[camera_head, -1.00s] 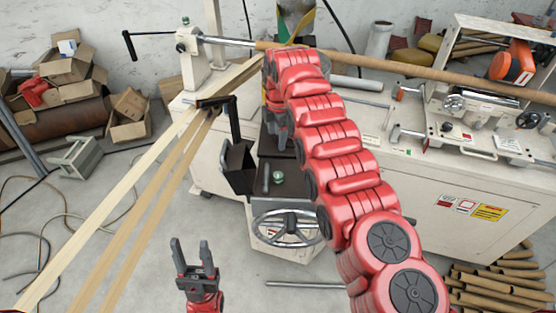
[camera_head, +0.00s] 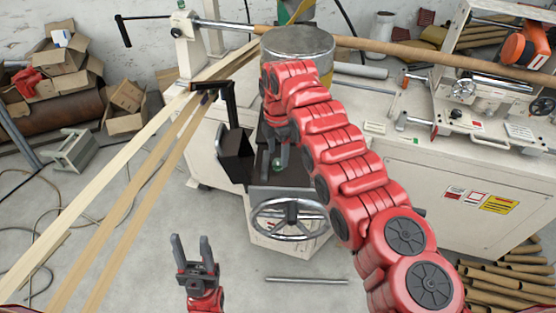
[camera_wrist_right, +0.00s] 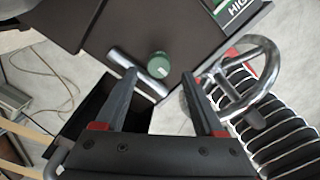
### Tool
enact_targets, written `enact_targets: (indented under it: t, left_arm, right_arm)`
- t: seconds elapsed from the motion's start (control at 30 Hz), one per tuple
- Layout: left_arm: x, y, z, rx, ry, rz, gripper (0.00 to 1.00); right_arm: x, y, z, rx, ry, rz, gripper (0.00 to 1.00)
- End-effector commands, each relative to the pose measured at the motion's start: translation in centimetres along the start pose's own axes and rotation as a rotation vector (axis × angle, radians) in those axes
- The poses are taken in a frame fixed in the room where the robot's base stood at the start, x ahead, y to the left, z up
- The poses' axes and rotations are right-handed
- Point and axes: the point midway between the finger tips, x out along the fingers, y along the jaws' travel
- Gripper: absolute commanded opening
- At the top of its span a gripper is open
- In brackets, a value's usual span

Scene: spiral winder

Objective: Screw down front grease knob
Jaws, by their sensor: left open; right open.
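The grease knob is a small green round cap (camera_wrist_right: 158,66) on a dark plate in the right wrist view. It also shows small and partly covered in the head view (camera_head: 277,164). My right gripper (camera_head: 277,152) points down above the dark plate, close to the knob. In the right wrist view its two open fingers (camera_wrist_right: 160,76) lie either side of the knob, with nothing gripped. I cannot tell whether a finger touches it. My left gripper (camera_head: 192,242) is open and empty, low in front of the machine.
A silver handwheel (camera_head: 290,217) stands in front of the plate. A silver bar (camera_wrist_right: 136,75) lies beside the knob. A black box (camera_head: 237,153) is left of my right gripper. A metal cylinder (camera_head: 299,44) is behind my right arm. Pale strips (camera_head: 125,190) run to the left.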

Motion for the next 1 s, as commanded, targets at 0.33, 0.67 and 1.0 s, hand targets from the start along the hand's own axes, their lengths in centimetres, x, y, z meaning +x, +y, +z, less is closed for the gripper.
enact_targets:
  t: [0.33, 0.67, 1.0]
  left_arm:
    - [1.0, -0.1, -0.1, 0.000, 0.000, 0.000, 0.50]
    - [0.9, -0.1, -0.1, 0.000, 0.000, 0.000, 0.50]
    - [0.9, -0.1, -0.1, 0.000, 0.000, 0.000, 0.50]
  right_arm:
    - [3.3, 0.0, 0.0, 0.000, -0.001, 0.001, 0.70]
    - [3.3, 0.1, 0.1, 0.000, -0.002, 0.003, 0.56]
    - [3.3, 0.1, 0.1, 0.000, -0.002, 0.003, 0.00]
